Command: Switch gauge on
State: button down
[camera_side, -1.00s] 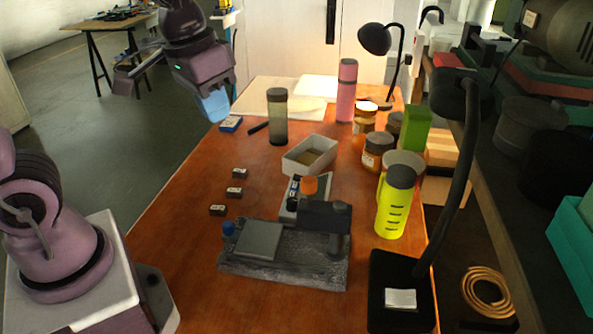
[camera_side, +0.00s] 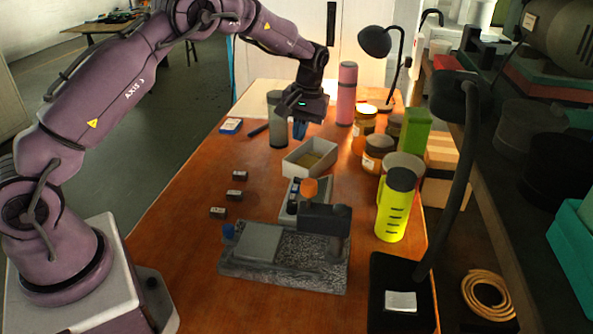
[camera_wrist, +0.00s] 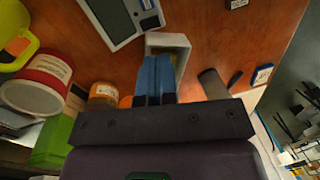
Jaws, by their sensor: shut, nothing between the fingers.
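A pale device with a grey display, which looks like the gauge readout (camera_side: 290,208), lies on the table behind the granite stand (camera_side: 290,276). The device also shows cut off at the top of the wrist view (camera_wrist: 108,20), with a dark blue strip of light buttons along one side. I cannot tell whether its display is lit. My gripper (camera_side: 299,131) has blue fingers, shut and empty, above the far side of the white open box. The fingers also show in the wrist view (camera_wrist: 156,62), pointing toward the device.
The white box (camera_side: 296,168) stands behind the device. A grey-green bottle (camera_side: 277,135), a pink bottle (camera_side: 346,95), several jars and a yellow bottle (camera_side: 391,213) stand around. A black lamp (camera_side: 463,170) rises at front right.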

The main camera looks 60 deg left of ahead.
aim_at(295, 178)
jog(key=shift+w+r+n, duration=0.6)
jog(key=shift+w+r, duration=0.1)
jog(key=shift+r, duration=0.25)
jog(key=f, duration=0.4)
jog(key=s+a+f, duration=0.1)
jog(key=f, duration=0.9)
jog(key=shift+s+a, duration=0.2)
